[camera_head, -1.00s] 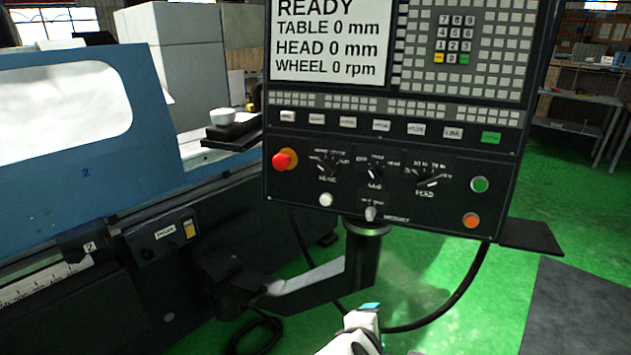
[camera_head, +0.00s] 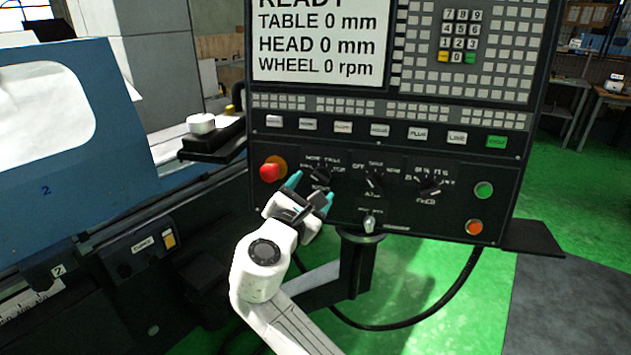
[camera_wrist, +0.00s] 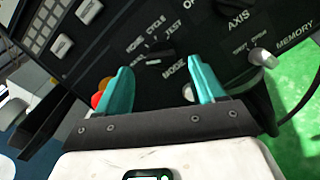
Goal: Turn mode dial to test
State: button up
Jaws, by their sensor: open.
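The mode dial (camera_head: 319,173) is a black rotary knob at the left of the lower row on the control panel. In the wrist view the mode dial (camera_wrist: 156,58) lies beyond and roughly between my fingertips, with MODE, CYCLE and TEST lettering around it. Its exact pointer setting is too unclear to tell. My gripper (camera_head: 310,191), with two teal fingers, is just in front of the panel, close below the dial. The gripper (camera_wrist: 160,72) is open and empty, with a gap between its fingers. I see no contact with the dial.
A red emergency button (camera_head: 269,172) sits left of the dial, and the axis dial (camera_head: 374,183) sits right of it. A further dial (camera_head: 430,187), a green button (camera_head: 484,190) and an orange button (camera_head: 474,227) are farther right. A small toggle (camera_head: 369,224) is below.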

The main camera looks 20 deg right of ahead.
aim_at(319, 180)
jog(key=shift+x, duration=1.65)
jog(key=shift+c, duration=0.5)
jog(key=c, duration=1)
